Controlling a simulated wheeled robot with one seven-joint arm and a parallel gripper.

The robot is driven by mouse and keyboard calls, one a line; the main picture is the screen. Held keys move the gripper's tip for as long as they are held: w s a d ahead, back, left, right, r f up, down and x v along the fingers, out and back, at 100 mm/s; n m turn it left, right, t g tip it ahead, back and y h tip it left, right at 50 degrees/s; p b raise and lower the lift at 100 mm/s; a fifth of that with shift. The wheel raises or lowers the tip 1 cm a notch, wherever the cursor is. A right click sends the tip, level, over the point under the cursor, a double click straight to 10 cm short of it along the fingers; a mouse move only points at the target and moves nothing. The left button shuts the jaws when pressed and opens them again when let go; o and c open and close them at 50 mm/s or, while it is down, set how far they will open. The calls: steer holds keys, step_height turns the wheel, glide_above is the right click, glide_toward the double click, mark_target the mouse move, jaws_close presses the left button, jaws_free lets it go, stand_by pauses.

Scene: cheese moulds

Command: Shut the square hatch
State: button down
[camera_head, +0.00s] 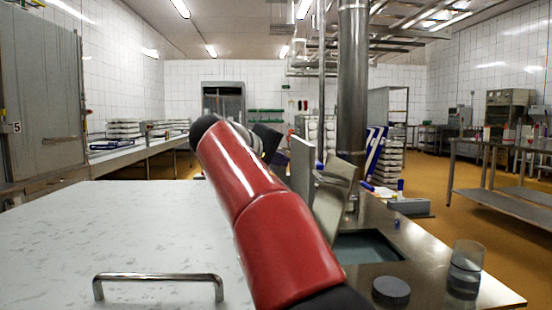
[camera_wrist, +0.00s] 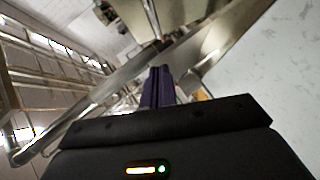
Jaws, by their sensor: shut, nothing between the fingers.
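The square hatch opening (camera_head: 368,247) is a dark recess in the steel counter at the right, partly hidden by my red arm. A steel panel (camera_head: 334,205), seemingly the hatch's lid, stands raised and tilted at its left and back side. The hatch is open. My gripper (camera_wrist: 157,88) shows in the wrist view with its dark purple fingers together and nothing between them. A steel plate edge (camera_wrist: 190,48) lies just beyond the fingertips; I cannot tell whether they touch it. In the head view, my arm hides most of the gripper.
A white speckled surface with a metal bar handle (camera_head: 158,278) fills the left front. A steel column (camera_head: 352,80) rises behind. A steel table (camera_head: 500,170) stands far right.

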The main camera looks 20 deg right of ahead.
mark_target(314, 172)
steer(key=d+f, duration=0.1)
steer(key=d, duration=0.1)
steer(key=w+d+f, duration=0.1)
steer(key=d, duration=0.1)
steer(key=d+f, duration=0.1)
steer(key=d, duration=0.2)
steer(key=shift+w+f+b, duration=0.1)
steer(key=shift+w+b, duration=0.15)
steer(key=shift+b, duration=0.1)
steer(key=shift+d, duration=0.1)
steer(key=shift+s, duration=0.1)
